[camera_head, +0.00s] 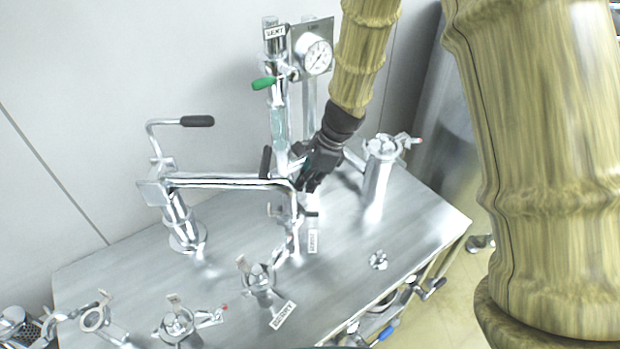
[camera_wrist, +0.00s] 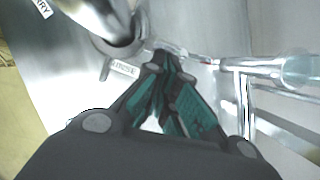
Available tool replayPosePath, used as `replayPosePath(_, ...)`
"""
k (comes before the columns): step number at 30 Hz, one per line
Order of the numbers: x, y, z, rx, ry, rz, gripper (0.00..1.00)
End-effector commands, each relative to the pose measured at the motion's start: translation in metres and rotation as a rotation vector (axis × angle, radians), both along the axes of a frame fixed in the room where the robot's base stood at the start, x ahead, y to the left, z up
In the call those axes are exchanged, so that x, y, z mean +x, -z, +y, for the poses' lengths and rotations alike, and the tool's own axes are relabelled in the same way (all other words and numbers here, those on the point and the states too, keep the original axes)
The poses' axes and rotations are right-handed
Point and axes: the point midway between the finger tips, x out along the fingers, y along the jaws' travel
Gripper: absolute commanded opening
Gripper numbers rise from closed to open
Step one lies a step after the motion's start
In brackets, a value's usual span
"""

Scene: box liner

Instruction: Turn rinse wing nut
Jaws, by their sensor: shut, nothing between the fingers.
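My gripper (camera_head: 308,184) is at the end of the bamboo-patterned arm, low over the steel bench beside the horizontal pipe's right end. In the wrist view my gripper (camera_wrist: 168,56) has its dark and green fingers together at the tips, with nothing between them. A small white label (camera_head: 312,241) stands below the gripper. In the wrist view the RINSE label (camera_wrist: 125,68) lies just left of the fingertips, next to a round steel fitting (camera_wrist: 118,42). I cannot clearly make out the rinse wing nut; the fingers and pipework may hide part of it.
A horizontal pipe (camera_head: 225,181) and a tall column with a green handle (camera_head: 264,83) crowd the gripper. A pressure gauge (camera_head: 317,57) stands behind, and a steel canister (camera_head: 378,180) stands to the right. Several clamped fittings line the front. The bench's (camera_head: 420,222) right part is mostly clear.

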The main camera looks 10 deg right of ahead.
Motion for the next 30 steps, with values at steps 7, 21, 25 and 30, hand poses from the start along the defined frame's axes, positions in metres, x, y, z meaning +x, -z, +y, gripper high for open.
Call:
replayPosePath(7, -0.003, -0.002, 0.006, 0.005, 0.105, 0.001, 0.0)
replayPosePath(21, -0.002, -0.002, 0.007, 0.006, 0.111, 0.0, 0.0)
replayPosePath(25, 0.002, -0.003, 0.005, 0.006, 0.111, 0.0, 0.0)
replayPosePath(30, 0.008, -0.004, 0.003, 0.006, 0.112, -0.002, 0.0)
